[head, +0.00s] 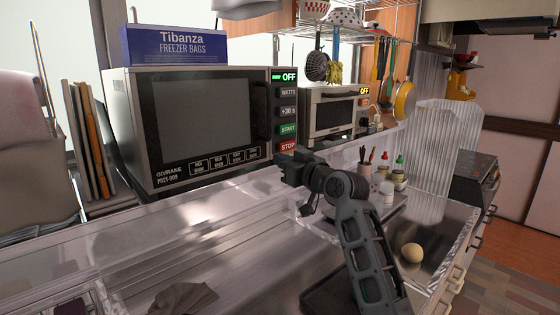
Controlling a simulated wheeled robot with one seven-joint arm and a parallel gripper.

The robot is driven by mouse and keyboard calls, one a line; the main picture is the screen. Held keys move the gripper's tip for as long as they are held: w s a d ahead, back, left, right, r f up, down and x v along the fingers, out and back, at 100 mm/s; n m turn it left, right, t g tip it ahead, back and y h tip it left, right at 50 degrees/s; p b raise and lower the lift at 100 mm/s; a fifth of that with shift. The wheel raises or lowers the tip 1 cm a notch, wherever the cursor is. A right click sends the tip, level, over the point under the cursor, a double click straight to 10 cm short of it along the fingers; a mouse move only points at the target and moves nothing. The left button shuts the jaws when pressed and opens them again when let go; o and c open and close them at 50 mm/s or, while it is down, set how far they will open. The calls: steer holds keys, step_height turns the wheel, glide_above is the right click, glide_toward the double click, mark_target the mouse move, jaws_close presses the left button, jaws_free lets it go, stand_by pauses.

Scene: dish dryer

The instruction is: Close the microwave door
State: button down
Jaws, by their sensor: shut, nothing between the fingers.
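The microwave (200,125) stands at the back left on the counter, with a dark window and a silver frame. Its door (198,118) lies flush with the front, next to a button panel that reads OFF at the top. I see no gap along the door's edge. My gripper (284,167) is in front of the lower right part of the microwave, just below the STOP button. It is shut and empty. I cannot tell whether it touches the microwave.
A blue freezer bag box (174,45) sits on top of the microwave. A toaster oven (330,112) stands to its right. Small bottles (388,185) stand behind my arm. A sink with a round pale object (411,253) lies at right. The metal counter at front is mostly clear, with a cloth (182,299).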

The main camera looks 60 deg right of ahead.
steer(key=b+v, duration=0.1)
steer(key=v, duration=0.7)
steer(key=shift+s+d, duration=0.25)
steer(key=shift+s, duration=0.3)
